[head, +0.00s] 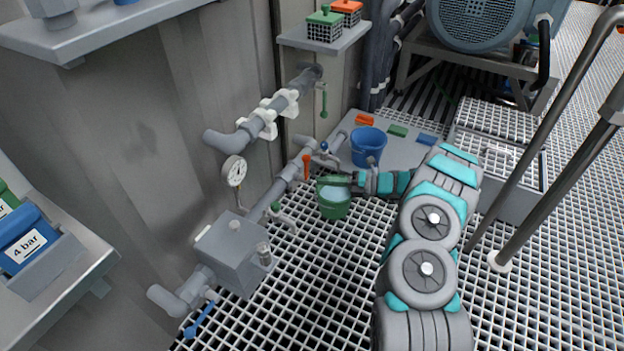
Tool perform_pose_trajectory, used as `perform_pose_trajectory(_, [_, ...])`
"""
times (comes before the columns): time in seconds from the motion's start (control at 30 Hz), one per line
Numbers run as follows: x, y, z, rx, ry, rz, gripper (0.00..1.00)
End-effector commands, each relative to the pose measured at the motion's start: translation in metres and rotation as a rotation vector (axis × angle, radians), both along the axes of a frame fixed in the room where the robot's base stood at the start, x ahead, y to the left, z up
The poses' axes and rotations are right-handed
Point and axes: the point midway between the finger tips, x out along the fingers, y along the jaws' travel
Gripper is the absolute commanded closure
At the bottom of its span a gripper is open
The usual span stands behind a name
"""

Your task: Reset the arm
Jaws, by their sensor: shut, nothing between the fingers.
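My arm (430,240) rises from the bottom right, bends at the top and reaches left. My gripper (350,181) is at its end, small in the view, at the rim of a green bucket (334,204). It looks shut and empty. I cannot tell whether it touches the bucket or is just above it. The bucket stands upright on the grating, below the pipe, with pale content inside. A blue bucket (367,148) stands just behind the gripper.
Pipes with a red-handled valve (306,166), a gauge (235,171) and a grey box (235,253) line the wall at left. A handrail (555,150) stands right of my arm. The grating (310,290) in front is clear.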

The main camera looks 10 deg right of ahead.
Motion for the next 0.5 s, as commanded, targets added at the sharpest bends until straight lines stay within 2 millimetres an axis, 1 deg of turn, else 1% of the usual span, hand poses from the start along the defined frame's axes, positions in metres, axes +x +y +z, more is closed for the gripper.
perform_pose_trajectory(0.03, [-0.002, -0.01, 0.0, -0.001, -0.001, -0.005, 1.0])
perform_pose_trajectory(0.2, [-0.007, -0.03, 0.0, -0.003, 0.0, -0.005, 1.0])
perform_pose_trajectory(0.33, [-0.01, -0.036, -0.001, -0.002, 0.001, -0.003, 1.0])
perform_pose_trajectory(0.5, [-0.011, -0.035, 0.001, -0.004, -0.004, 0.002, 1.0])
